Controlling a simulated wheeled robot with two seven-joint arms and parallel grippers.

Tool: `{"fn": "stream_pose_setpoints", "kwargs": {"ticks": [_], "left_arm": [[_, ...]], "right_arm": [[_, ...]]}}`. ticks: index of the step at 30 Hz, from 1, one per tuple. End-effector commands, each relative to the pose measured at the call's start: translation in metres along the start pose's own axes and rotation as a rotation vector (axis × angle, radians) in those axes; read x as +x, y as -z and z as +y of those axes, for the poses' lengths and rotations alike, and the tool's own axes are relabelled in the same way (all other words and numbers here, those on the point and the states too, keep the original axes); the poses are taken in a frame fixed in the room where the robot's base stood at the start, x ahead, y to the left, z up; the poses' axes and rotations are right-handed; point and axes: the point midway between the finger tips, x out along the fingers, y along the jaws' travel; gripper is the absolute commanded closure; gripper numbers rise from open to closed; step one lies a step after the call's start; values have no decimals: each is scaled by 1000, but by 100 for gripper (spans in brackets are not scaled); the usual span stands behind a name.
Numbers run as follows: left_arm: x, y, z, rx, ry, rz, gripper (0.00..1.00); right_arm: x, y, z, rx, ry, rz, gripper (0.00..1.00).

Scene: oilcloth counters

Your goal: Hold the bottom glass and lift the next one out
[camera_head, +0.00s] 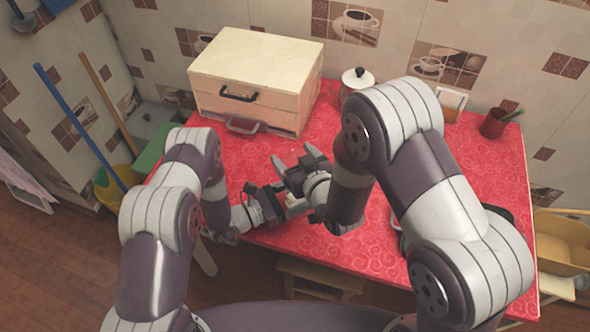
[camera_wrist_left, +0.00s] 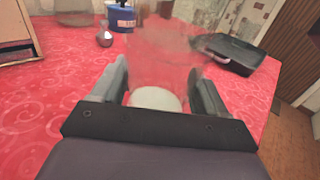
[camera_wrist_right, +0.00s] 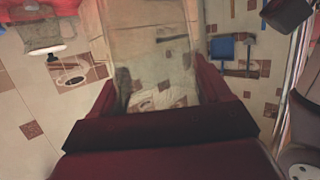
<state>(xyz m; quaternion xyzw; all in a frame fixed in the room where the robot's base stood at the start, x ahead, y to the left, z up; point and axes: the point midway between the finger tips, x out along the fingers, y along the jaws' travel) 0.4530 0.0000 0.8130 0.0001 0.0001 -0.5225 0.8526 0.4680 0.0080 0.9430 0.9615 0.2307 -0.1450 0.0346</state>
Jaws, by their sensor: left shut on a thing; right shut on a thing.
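My left gripper (camera_wrist_left: 157,88) is shut on a clear glass (camera_wrist_left: 160,60) in the left wrist view; a pale round base shows low between the fingers. My right gripper (camera_wrist_right: 165,92) is shut on a clear glass (camera_wrist_right: 150,50) in the right wrist view, and the wall tiles show through it. In the head view the right gripper (camera_head: 298,161) is over the middle of the table, close beside the left gripper. The left gripper is partly hidden there. The glasses are too faint in the head view to tell whether they are nested or apart.
A stool (camera_head: 320,277) stands in front.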

Motion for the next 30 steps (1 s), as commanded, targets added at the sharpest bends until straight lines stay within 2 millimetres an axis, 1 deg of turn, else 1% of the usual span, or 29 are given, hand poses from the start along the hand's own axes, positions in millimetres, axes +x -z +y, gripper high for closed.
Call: {"fn": "stream_pose_setpoints", "kwargs": {"ticks": [1,3,7,10,16,17,18,19,26,28,30], "left_arm": [[0,0,0,-1,0,1,65],[0,0,0,-1,0,1,65],[0,0,0,-1,0,0,65],[0,0,0,-1,0,0,65],[0,0,0,0,0,0,65],[0,0,0,0,0,0,20],[0,0,0,0,0,0,7],[0,0,0,0,0,0,0],[-1,0,0,-1,0,0,0],[-7,0,0,-2,-1,1,0],[-20,1,1,-3,-4,2,0]], "right_arm": [[-4,14,0,0,0,8,81],[-9,29,0,0,0,6,81],[-15,48,0,0,0,3,81],[-17,54,0,0,0,1,81],[-17,54,0,0,0,0,81],[-17,54,0,0,0,0,81],[-17,54,0,0,0,0,81],[-17,54,0,0,0,0,81],[-17,54,0,0,0,0,81],[-17,53,0,0,0,0,81],[-17,54,0,0,0,0,81]]}}
